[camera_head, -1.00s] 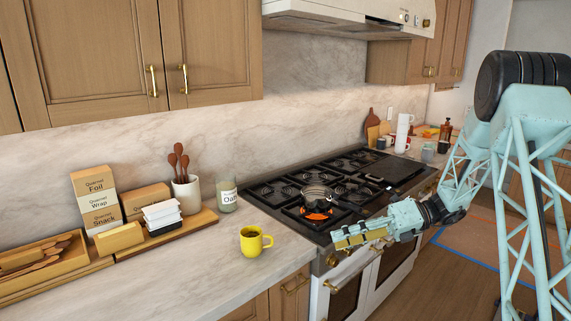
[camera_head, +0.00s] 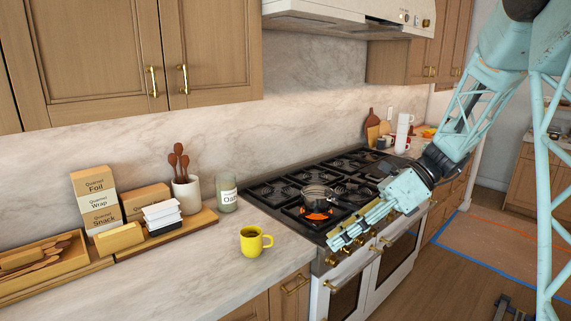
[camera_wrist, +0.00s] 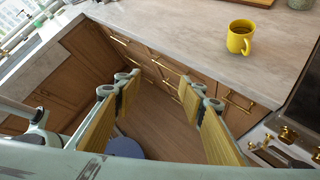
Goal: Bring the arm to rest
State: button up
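My gripper (camera_head: 340,240) is in front of the stove's front edge in the head view, pointing left and a little down. In the wrist view its two yellow-padded fingers (camera_wrist: 162,97) stand wide apart with nothing between them, over the floor in front of the cabinets. It is open and empty. My arm comes in from the right of the head view.
A yellow mug (camera_head: 252,241) stands on the counter, left of my gripper; it also shows in the wrist view (camera_wrist: 240,37).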

jog(key=s+r+n+h, duration=0.2)
jog(key=s+r+n, duration=0.2)
jog(key=s, duration=0.4)
jog(key=s+r+n+h, duration=0.3)
jog(key=s+r+n, duration=0.15)
jog(key=s, duration=0.45)
jog(key=s+d+r+n+t+h, duration=0.1)
jog(key=s+d+n+t+h, duration=0.1)
jog(key=s+n, duration=0.4)
jog(key=s+d+r+n+t+h, duration=0.1)
jog(key=s+d+n+t+h, duration=0.2)
jog(key=s, duration=1.1)
jog(key=shift+s+d+r+n+t, duration=0.15)
jog(key=shift+d+r+n+t, duration=0.15)
jog(key=shift+d+n, duration=1.45)
